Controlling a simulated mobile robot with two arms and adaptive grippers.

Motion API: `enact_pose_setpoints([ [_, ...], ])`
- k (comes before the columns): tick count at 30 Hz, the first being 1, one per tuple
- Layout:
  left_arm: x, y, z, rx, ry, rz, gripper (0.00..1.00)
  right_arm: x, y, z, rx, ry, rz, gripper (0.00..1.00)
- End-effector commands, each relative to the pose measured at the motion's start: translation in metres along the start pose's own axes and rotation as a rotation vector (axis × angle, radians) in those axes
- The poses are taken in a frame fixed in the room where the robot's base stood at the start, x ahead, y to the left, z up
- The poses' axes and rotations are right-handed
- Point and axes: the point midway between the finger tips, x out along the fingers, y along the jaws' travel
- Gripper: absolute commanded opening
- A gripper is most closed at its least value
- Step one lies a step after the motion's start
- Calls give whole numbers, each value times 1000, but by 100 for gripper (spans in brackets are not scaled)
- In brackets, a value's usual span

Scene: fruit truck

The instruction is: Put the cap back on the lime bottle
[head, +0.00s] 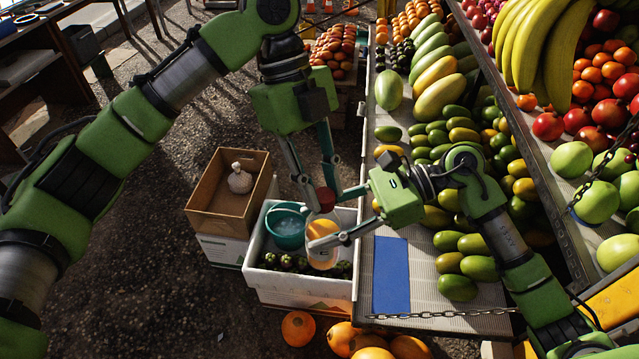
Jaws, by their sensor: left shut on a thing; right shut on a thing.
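The lime bottle (322,255), orange with a pale band, is upright in my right gripper (325,238), which comes in from the right and is shut around it. It is over the white box by the stall. A small dark red cap (326,196) is between the fingertips of my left gripper (323,201), which points down from above and is shut on it. The cap appears just above the bottle's top. The fingers partly hide the bottle's neck, so I cannot tell whether cap and bottle touch.
The white box (300,292) holds a teal bucket (287,236) and dark green fruit. A cardboard box (216,222) stands to its left. A blue mat (391,275) lies on the stall shelf, beside piled mangoes (457,287). Pumpkins (298,328) lie in front on the gravel.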

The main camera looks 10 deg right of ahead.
Motion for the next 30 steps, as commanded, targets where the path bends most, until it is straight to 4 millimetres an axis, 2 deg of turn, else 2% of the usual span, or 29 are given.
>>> enact_pose_setpoints([
  [24,2,-7,-4,1283,-15,538,17,0,1,1,-3,-1,4,0],
  [29,2,-7,-4,1290,-12,536,17,0,1,1,-3,-1,4,0],
  [30,2,-7,-4,1290,-12,536,31,0,1,1,-3,-1,4,0],
])
